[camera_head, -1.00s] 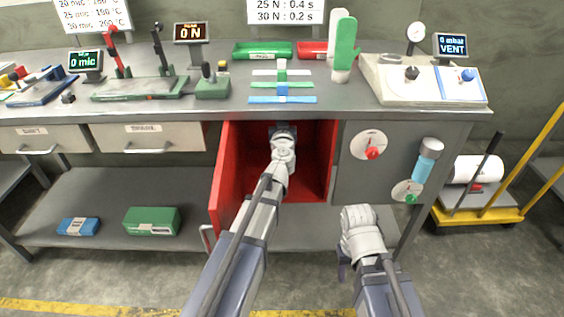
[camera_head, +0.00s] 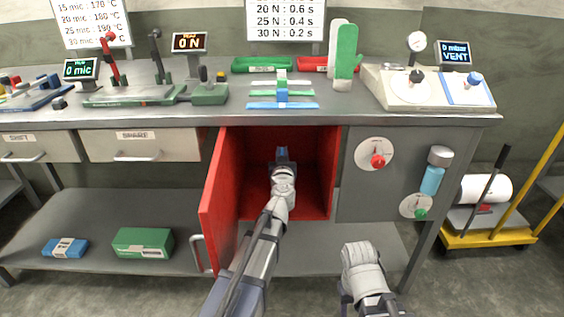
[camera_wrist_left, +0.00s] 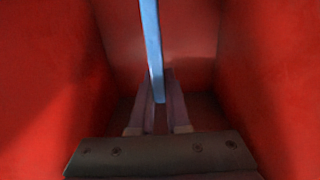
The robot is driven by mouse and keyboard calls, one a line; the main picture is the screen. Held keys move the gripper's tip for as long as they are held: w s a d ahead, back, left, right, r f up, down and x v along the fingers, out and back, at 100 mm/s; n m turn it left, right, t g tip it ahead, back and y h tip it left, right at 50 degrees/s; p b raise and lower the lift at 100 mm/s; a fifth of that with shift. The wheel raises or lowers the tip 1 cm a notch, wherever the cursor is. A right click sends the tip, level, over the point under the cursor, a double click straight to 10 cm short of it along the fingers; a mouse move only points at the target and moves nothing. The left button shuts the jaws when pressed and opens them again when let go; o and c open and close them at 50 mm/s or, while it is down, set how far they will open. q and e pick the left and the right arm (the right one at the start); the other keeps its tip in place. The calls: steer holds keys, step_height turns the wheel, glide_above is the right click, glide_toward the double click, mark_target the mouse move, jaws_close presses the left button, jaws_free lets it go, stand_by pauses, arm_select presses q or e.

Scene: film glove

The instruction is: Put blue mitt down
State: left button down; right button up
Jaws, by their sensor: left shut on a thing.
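My left gripper (camera_head: 284,158) reaches into the open red-lined compartment (camera_head: 315,150) under the bench. In the left wrist view its fingers (camera_wrist_left: 161,100) are shut on a thin light-blue piece (camera_wrist_left: 153,45), which I take to be the blue mitt seen edge-on. It stands up between the fingers inside red walls. In the head view only a small dark-blue bit (camera_head: 282,151) shows at the fingertips, and the arm hides much of the compartment floor. My right gripper (camera_head: 347,298) hangs low in front of the bench, its jaws not clear.
The red door (camera_head: 216,205) stands open left of my left arm. A green mitt (camera_head: 346,52) and a white mitt (camera_head: 335,45) stand upright on the bench. A dial with a red knob (camera_head: 376,156) is right of the compartment. The lower shelf (camera_head: 95,225) holds boxes.

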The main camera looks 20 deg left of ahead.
arm_select(q)
steer(key=shift+f, duration=0.35)
steer(key=shift+f, duration=0.15)
steer(key=c, duration=0.9)
jaws_free()
steer(key=v, duration=1.2)
steer(key=shift+r, duration=0.2)
steer(key=shift+d, duration=0.1)
